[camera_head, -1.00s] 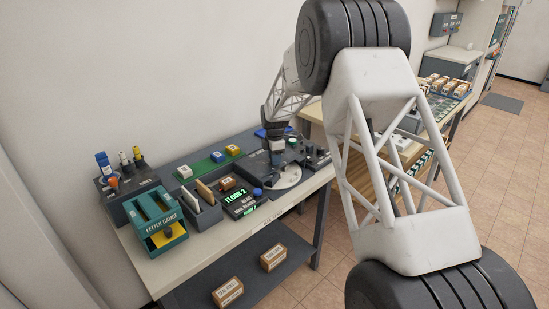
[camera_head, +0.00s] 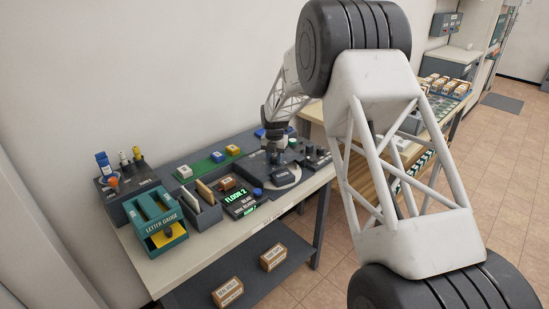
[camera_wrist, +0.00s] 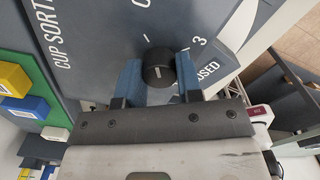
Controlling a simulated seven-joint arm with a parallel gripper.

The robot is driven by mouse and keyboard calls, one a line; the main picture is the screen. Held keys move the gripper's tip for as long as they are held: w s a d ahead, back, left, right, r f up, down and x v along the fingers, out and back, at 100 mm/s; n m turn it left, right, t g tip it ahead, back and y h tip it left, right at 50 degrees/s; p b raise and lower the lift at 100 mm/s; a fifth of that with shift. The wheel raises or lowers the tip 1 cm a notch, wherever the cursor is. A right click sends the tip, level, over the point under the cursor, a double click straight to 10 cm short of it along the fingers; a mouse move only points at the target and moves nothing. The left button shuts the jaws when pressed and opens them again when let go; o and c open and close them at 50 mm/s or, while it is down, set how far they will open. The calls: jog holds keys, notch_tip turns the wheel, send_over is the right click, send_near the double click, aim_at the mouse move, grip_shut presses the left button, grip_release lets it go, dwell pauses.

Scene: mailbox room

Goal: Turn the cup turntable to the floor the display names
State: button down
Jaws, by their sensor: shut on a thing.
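The display (camera_head: 238,198) on the table reads FLOOR 2 in green, with smaller lines below too small to read surely. The cup turntable (camera_head: 286,182) is a dark round plate with a pale part, to the right of the display. My gripper (camera_head: 275,160) is low over it. In the wrist view my gripper (camera_wrist: 158,75) has its blue fingers on both sides of a round black knob (camera_wrist: 157,56), shut on it. A short pale line marks the knob. Around it the dark panel (camera_wrist: 100,30) shows a 3, a tick mark, CLOSED and part of CUP SORT.
A teal letter gauge (camera_head: 156,220) stands at the table's left end. Letter slots (camera_head: 203,205) and a green strip (camera_head: 207,164) with small blocks lie between it and the turntable. Boxes (camera_head: 273,257) rest on the lower shelf.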

aim_at(274, 157)
jog(key=n, duration=0.3)
jog(key=shift+n, duration=0.3)
dwell(0.4)
jog(key=c, duration=0.8)
grip_release()
jog(key=shift+r, duration=0.15)
jog(key=shift+r, duration=3.75)
